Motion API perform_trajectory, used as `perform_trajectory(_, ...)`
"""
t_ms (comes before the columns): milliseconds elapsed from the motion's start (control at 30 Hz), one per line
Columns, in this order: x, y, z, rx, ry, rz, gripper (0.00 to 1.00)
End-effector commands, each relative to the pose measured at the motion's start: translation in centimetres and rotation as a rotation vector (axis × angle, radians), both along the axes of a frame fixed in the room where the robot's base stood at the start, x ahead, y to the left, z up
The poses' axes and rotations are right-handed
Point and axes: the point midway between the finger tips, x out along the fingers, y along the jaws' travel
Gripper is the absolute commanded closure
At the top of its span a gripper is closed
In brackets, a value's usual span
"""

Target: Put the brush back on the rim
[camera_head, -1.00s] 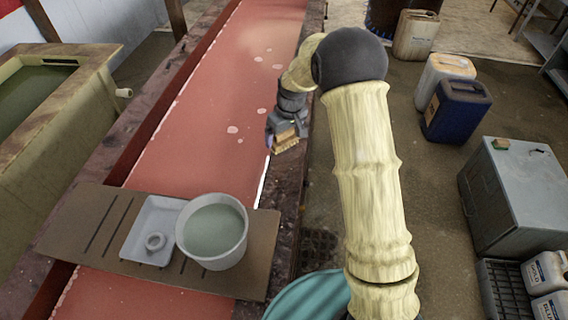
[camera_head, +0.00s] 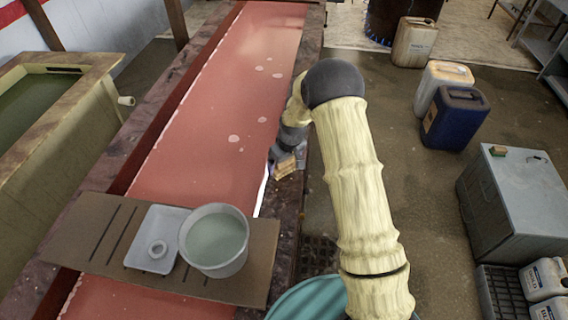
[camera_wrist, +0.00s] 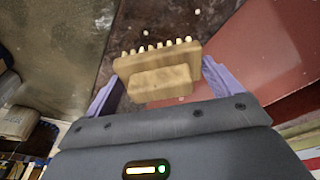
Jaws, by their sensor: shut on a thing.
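The brush (camera_wrist: 158,73) is a pale wooden block with a smaller wooden grip and a row of light bristle tufts. My gripper (camera_wrist: 160,82) has its purple fingers at both sides of the brush and is shut on it. The tufts point away from the wrist, toward the dark, mottled rim (camera_wrist: 140,25). In the head view the brush (camera_head: 286,167) is at the right-hand rim (camera_head: 288,215) of the long vat of red liquid. I cannot tell whether the brush touches the rim.
A grey cabinet (camera_head: 510,205) and several jugs stand on the floor at right. The rim between board and gripper is clear.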

Motion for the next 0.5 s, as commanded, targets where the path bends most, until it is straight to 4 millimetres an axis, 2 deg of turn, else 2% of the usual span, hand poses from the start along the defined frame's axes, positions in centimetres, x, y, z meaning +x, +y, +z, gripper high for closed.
perform_trajectory(167,0.0,0.0,-1.7,0.001,-0.001,-0.001,0.40)
perform_trajectory(500,0.1,0.0,-2.2,0.000,-0.002,0.000,0.40)
